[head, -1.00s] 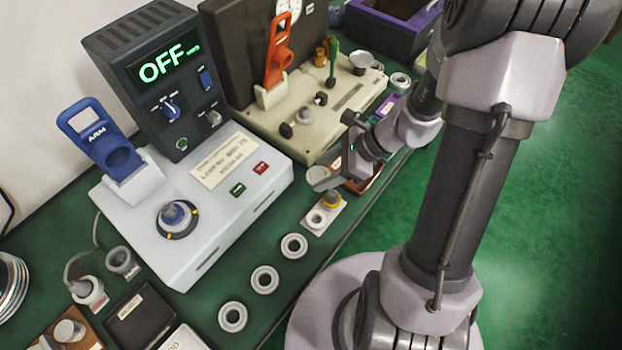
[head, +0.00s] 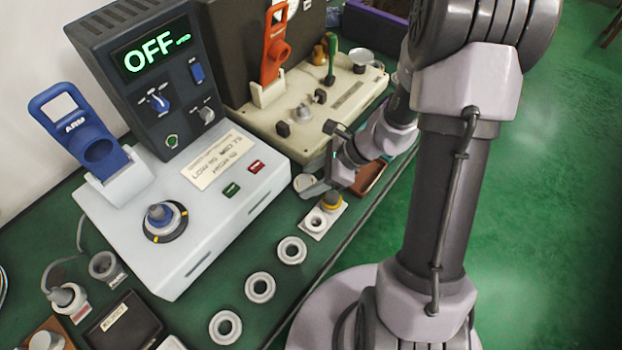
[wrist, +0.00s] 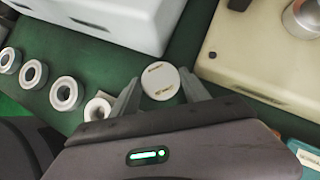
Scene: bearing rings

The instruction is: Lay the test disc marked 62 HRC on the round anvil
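The test disc (wrist: 160,82) is pale and round, with two short lines of brownish marking too small to read. In the head view the disc (head: 305,182) is at the tip of my gripper (head: 316,186), beside the white machine's right corner. A round metal piece that looks like the anvil (head: 302,112) stands on the cream base, up and left of my gripper. It also shows partly in the wrist view (wrist: 303,17).
A white machine (head: 215,205) with an OFF display stands left. The cream base (head: 345,95) carries an orange lever (head: 275,50) and small knobs. Several grey rings (head: 260,287) lie along the green bench. A white plate (head: 325,217) with a ring and yellow-topped part is below my gripper.

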